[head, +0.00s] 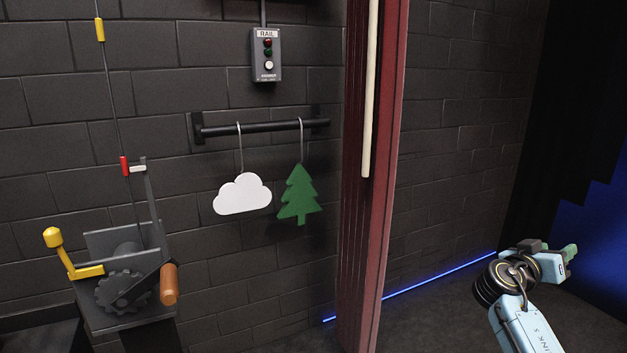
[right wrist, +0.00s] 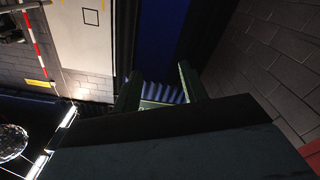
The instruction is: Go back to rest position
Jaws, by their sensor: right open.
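My right gripper (head: 571,250) is at the lower right of the head view, in front of the dark curtain and well away from the wall fixtures. In the right wrist view its two fingers (right wrist: 160,88) stand apart with nothing between them, so it is open and empty. My left gripper is not in the head view. A white cloud (head: 242,195) and a green tree (head: 299,195) hang by hooks from a dark rail (head: 265,127) on the wall. A grey button box (head: 267,55) marked RAIL, with red, green and white buttons, is mounted above the rail.
A winch (head: 124,283) with an orange handle and yellow lever stands at the left, its cable running up. A dark red curtain (head: 358,260) with a pale rod (head: 370,90) hangs in the middle. A blue light strip (head: 420,285) runs along the floor. Space around my right gripper looks clear.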

